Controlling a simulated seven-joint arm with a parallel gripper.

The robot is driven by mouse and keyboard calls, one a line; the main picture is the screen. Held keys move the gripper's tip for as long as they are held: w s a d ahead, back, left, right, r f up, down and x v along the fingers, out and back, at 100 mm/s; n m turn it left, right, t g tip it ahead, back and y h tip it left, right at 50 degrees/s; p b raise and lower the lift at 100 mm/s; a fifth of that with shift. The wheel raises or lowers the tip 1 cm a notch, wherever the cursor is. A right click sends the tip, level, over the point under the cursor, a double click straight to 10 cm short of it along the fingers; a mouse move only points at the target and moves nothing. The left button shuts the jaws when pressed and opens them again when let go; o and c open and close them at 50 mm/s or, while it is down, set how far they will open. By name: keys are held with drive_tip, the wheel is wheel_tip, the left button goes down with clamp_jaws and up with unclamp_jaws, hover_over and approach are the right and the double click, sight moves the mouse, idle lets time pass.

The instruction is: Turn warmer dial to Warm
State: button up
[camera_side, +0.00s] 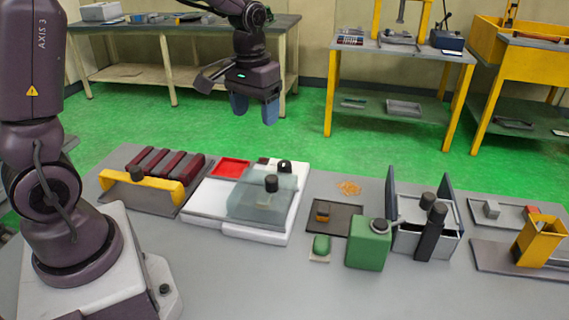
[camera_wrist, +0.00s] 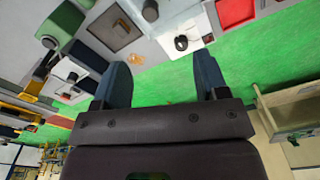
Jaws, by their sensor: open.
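The warmer looks to be the low white unit (camera_side: 250,234) with a see-through lid (camera_side: 262,205) at the middle of the bench. A small black dial (camera_side: 284,166) sits at its back right corner. It also shows in the wrist view (camera_wrist: 181,43) on a white surface; its marks are too small to read. A black knob (camera_side: 271,183) stands on the lid. My gripper (camera_side: 254,112) has two blue fingers and hangs high above and behind the unit, apart from the dial. It is open and empty, as the wrist view (camera_wrist: 161,62) also shows.
A red tray (camera_side: 231,168) lies left of the dial. A yellow-handled rack (camera_side: 142,187) with dark red bars stands further left. A green box (camera_side: 368,244) and a grey bin with upright dark panels (camera_side: 412,240) stand to the right. The bench front is clear.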

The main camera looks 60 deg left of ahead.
sight(285, 163)
drive_tip(key=w+a+f+n, duration=0.7)
drive_tip(key=w+a+f, duration=0.2)
drive_tip(key=w+f, duration=0.25)
drive_tip(key=shift+g, duration=0.3)
drive_tip(key=f, duration=1.1)
drive_tip(key=shift+w+a+f, duration=0.1)
drive_tip(key=shift+w, duration=0.25)
drive_tip(key=shift+c, duration=0.5)
drive_tip(key=c, duration=0.8)
